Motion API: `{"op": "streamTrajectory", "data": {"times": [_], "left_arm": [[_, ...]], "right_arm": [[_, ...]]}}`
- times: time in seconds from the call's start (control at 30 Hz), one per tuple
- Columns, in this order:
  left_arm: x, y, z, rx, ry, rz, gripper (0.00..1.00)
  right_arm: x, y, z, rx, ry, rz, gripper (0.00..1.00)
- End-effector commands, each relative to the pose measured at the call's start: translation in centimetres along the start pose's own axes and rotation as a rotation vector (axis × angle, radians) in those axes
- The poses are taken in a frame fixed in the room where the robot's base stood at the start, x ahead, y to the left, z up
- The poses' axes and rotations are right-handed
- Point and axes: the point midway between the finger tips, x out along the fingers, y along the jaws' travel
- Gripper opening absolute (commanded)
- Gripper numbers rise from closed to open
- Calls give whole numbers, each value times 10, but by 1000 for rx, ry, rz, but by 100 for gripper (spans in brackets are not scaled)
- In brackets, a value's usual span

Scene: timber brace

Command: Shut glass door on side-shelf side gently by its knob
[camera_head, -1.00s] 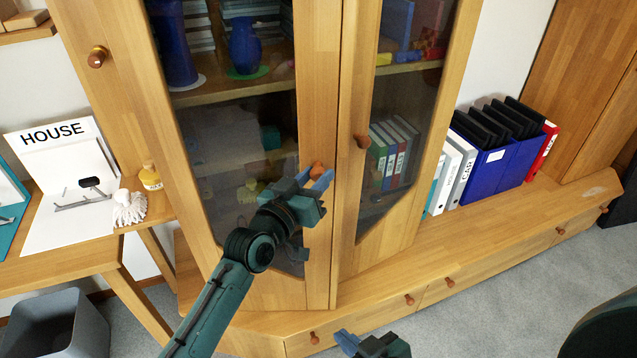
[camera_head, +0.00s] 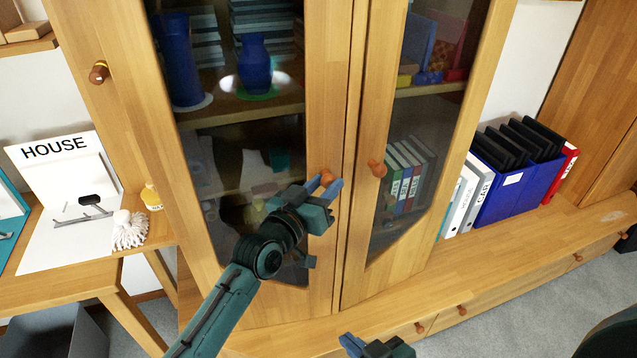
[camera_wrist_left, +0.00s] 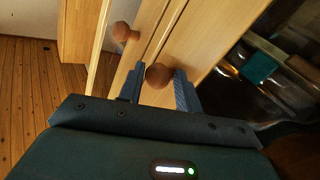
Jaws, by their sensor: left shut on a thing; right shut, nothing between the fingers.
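The left glass door (camera_head: 318,110) of the wooden cabinet has a round orange-brown knob (camera_head: 327,176) near its inner edge. My left gripper (camera_head: 329,187) is shut on this knob. The left wrist view shows the knob (camera_wrist_left: 158,75) between the two blue fingers. The door stands almost in line with the right glass door (camera_head: 378,100); I cannot tell whether it is fully flush. The right door's knob (camera_head: 377,168) is free. My right gripper (camera_head: 350,342) is shut and empty, low at the bottom edge of the head view.
A wooden side shelf (camera_head: 30,48) is at the upper left, above a desk (camera_head: 75,275) with a HOUSE sheet and a white brush. Binders and a blue file holder (camera_head: 515,190) stand on the low bench (camera_head: 480,262) to the right. Grey floor lies in front.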

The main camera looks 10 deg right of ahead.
Motion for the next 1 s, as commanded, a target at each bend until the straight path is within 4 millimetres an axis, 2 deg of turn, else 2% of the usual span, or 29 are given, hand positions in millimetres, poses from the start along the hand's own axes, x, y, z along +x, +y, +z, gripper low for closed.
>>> {"op": "streamTrajectory", "data": {"times": [0.03, 0.33, 0.37, 0.63, 0.77, 1.0], "left_arm": [[7, 7, -8, 0, 8, 12, 0], [7, 6, -9, 3, 11, 9, 0], [7, 6, -9, 3, 11, 9, 37], [2, 5, -9, 3, 13, 7, 37], [-13, 4, -9, 4, 14, 6, 37], [-69, 3, -6, 3, 16, 3, 37]], "right_arm": [[0, 0, 0, -1, -1, 0, 0], [0, 0, 2, -7, -4, -2, 0], [0, 0, 2, -8, -4, -2, 0], [-1, 0, 3, -9, -6, -3, 0], [-2, 0, 3, -9, -7, -4, 0], [-1, 2, 2, -11, -6, 1, 0]]}}
